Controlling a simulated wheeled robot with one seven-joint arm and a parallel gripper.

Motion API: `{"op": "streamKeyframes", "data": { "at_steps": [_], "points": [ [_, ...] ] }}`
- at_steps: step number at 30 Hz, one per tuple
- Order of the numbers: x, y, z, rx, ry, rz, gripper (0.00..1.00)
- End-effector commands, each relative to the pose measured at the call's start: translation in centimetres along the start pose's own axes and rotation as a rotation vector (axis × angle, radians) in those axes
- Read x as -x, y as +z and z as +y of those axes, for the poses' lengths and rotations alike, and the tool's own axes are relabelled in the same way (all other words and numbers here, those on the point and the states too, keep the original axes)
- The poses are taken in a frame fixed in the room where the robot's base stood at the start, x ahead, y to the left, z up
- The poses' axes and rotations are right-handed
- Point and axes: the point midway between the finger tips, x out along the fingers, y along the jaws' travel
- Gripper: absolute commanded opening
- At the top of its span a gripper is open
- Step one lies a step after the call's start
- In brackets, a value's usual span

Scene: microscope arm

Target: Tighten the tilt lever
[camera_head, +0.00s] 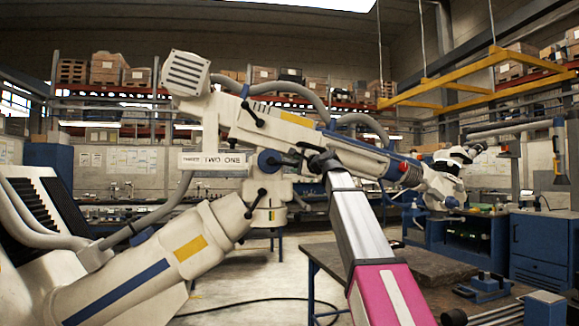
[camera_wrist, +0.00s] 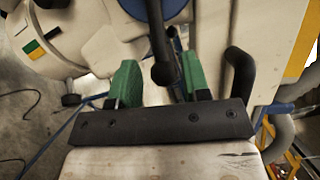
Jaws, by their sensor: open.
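The white microscope arm (camera_head: 300,130) spans the head view, with a blue round joint (camera_head: 268,161) at its middle. A black lever with a rounded end (camera_wrist: 160,45) reaches down in the wrist view, between the two green fingers of my gripper (camera_wrist: 160,82). The fingers are apart, with a gap visible on both sides of the lever. No label marks it as the tilt lever. In the head view my gripper is a dark shape (camera_head: 322,160) beside the joint, and its fingertips are hard to make out.
Other black levers stick out above (camera_head: 252,112) and below (camera_head: 256,203) the joint. A curved black handle (camera_wrist: 241,72) stands close right of my fingers in the wrist view. A dark workbench (camera_head: 400,268) lies below right, and a cable crosses the floor.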

Motion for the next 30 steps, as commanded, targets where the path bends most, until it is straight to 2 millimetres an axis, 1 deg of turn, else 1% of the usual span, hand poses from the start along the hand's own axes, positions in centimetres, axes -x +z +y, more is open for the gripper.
{"op": "streamKeyframes", "data": {
  "at_steps": [1,3,7,11,18,19,20,21,22,23,30],
  "points": [
    [-1.3,-0.1,-0.1,0.0,0.002,-0.001,0.43],
    [-2.5,-0.2,-0.1,0.0,0.002,0.0,0.43],
    [-4.3,-0.1,-0.1,0.001,0.001,0.0,0.43],
    [-5.1,-0.1,0.0,0.001,0.001,0.0,0.43],
    [-5.1,-0.1,0.1,0.001,0.0,0.001,0.43],
    [-5.1,-0.1,0.1,0.001,0.001,0.001,0.4],
    [-5.1,-0.1,0.1,0.001,0.0,0.001,0.3],
    [-5.1,-0.1,0.1,0.001,0.001,0.001,0.17],
    [-5.1,-0.1,0.1,0.001,0.001,0.001,0.07],
    [-5.1,-0.1,0.1,0.001,0.001,0.001,0.0],
    [-5.1,-0.2,0.1,0.002,0.0,0.005,0.0]
  ]
}}
